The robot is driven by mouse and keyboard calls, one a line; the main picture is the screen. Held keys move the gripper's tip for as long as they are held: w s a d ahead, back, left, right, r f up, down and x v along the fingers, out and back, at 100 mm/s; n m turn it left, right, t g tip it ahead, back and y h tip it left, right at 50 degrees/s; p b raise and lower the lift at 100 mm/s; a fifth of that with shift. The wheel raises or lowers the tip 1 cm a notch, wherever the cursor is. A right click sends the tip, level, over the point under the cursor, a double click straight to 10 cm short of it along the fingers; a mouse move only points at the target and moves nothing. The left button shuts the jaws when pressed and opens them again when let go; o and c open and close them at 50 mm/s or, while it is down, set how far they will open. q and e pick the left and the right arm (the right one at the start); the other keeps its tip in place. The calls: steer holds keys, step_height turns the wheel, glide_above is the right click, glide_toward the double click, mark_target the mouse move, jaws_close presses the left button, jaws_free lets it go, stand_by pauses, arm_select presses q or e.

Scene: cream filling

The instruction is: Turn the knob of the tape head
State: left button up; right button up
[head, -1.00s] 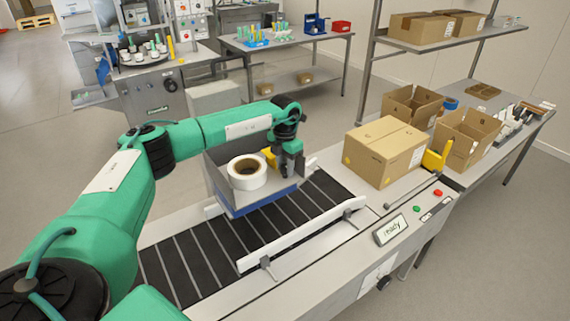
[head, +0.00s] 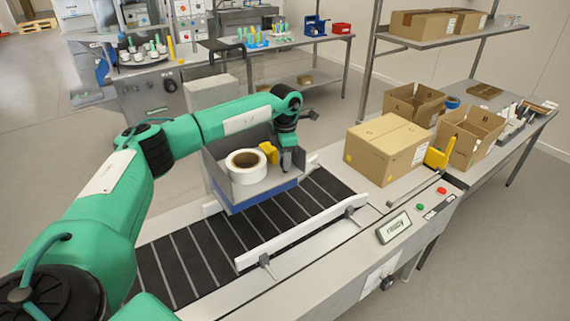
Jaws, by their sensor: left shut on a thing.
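The tape head is a grey open housing (head: 228,187) with a blue lower edge, standing over the conveyor in the head view. A white tape roll (head: 246,166) sits in it, and a yellow part (head: 268,152) shows beside the roll. My left gripper (head: 287,160) points down at the right side of the housing, just right of the yellow part. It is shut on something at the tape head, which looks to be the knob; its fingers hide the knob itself. My right gripper is not in view.
The conveyor (head: 190,262) has a white side rail (head: 300,235). A closed carton (head: 385,150) stands right of the tape head, near a yellow guide (head: 438,157). A display (head: 394,227) and green and red buttons are at the front edge. Open cartons (head: 466,135) stand farther right.

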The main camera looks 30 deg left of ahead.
arm_select(q)
steer(key=m+b, duration=0.2)
steer(key=m, duration=0.1)
steer(key=shift+w+m, duration=0.1)
steer(key=shift+m, duration=0.3)
steer(key=m+b, duration=0.1)
steer(key=m, duration=0.1)
steer(key=shift+m, duration=0.4)
steer(key=shift+m+b, duration=0.55)
steer(key=shift+m, duration=0.65)
steer(key=shift+m+b, duration=0.35)
steer(key=shift+m, duration=1.25)
steer(key=shift+r, duration=0.1)
steer(key=o, duration=0.7)
